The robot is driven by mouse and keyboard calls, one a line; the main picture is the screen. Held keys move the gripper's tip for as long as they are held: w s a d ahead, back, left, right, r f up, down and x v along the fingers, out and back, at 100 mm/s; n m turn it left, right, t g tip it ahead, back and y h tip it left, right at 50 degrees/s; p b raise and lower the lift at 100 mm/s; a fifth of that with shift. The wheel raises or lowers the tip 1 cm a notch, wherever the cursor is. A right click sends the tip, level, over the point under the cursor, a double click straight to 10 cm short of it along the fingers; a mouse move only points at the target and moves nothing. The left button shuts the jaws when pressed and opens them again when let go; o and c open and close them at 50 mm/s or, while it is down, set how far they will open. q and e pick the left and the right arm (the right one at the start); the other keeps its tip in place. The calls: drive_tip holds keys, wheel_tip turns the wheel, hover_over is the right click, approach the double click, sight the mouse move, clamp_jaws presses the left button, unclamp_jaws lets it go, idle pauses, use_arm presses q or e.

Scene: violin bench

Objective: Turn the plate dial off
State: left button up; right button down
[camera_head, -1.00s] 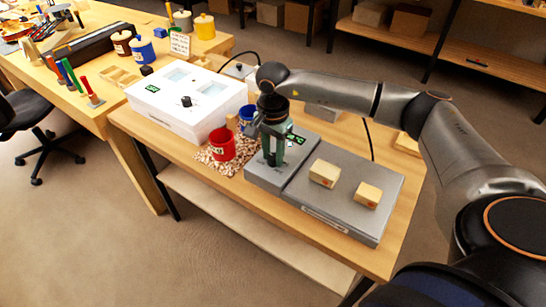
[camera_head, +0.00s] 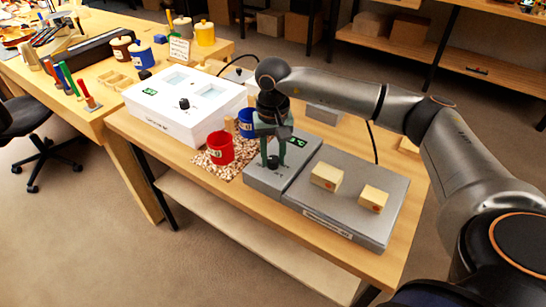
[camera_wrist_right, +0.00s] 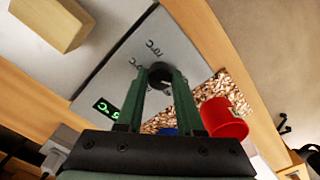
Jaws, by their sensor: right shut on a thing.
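The plate dial (camera_wrist_right: 160,74) is a small black knob on the grey control box of the hot plate (camera_head: 335,220). My right gripper (camera_head: 273,161) points down over the control box, with its green fingers on either side of the dial. In the right wrist view the gripper (camera_wrist_right: 161,80) is shut on the dial, and the fingers hide part of it. A display (camera_head: 297,141) with green characters is lit beside the dial; it also shows in the wrist view (camera_wrist_right: 107,108). My left gripper is not in view.
Two pale blocks (camera_head: 325,176) (camera_head: 373,198) sit on the plate.

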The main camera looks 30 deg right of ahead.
sight(273, 159)
drive_tip(key=shift+r+n, duration=0.1)
drive_tip(key=shift+n, duration=0.3)
drive_tip(key=c, duration=0.5)
unclamp_jaws()
drive_tip(key=shift+c, duration=0.2)
wheel_tip(273, 159, up, 12)
drive_tip(key=shift+r, duration=0.25)
idle(0.3)
